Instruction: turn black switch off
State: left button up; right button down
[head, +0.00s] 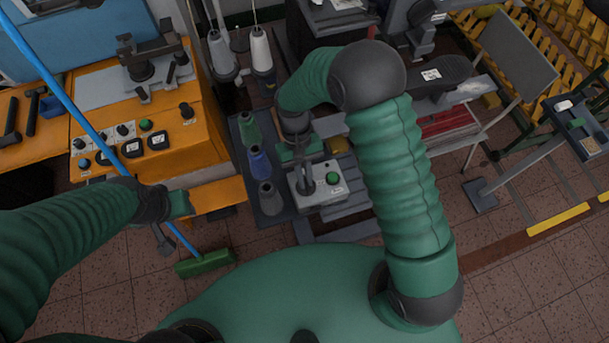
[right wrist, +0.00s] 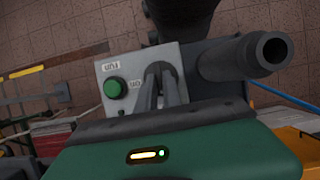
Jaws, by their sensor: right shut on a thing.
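A light grey control box (head: 330,195) stands below the middle of the head view, with a green button (head: 332,178) on its top. The box also shows in the right wrist view (right wrist: 107,69), with the green button (right wrist: 115,90) left of my fingers. My right gripper (head: 306,188) reaches down onto the left part of this box. Its fingers (right wrist: 165,90) are close together and shut on the black switch, which they mostly hide. Whether the switch is turned cannot be told. My left gripper (head: 164,238) hangs at the left, by the broom handle; its opening is unclear.
An orange machine (head: 150,165) with knobs and buttons stands at the left. A blue-handled broom (head: 70,105) with a green head leans there. Several thread cones (head: 260,165) stand left of the box. A rack and grey stand (head: 480,195) are at the right.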

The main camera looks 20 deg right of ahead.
jog(key=shift+s+f, duration=0.1)
jog(key=shift+s, duration=0.15)
jog(key=c, duration=1.8)
grip_release()
jog(key=o, duration=0.3)
jog(key=shift+w+r, duration=0.15)
jog(key=shift+r, duration=0.05)
jog(key=b+v, duration=0.1)
jog(key=v, duration=1.5)
jog(key=shift+r+b, duration=0.3)
jog(key=shift+b, duration=0.1)
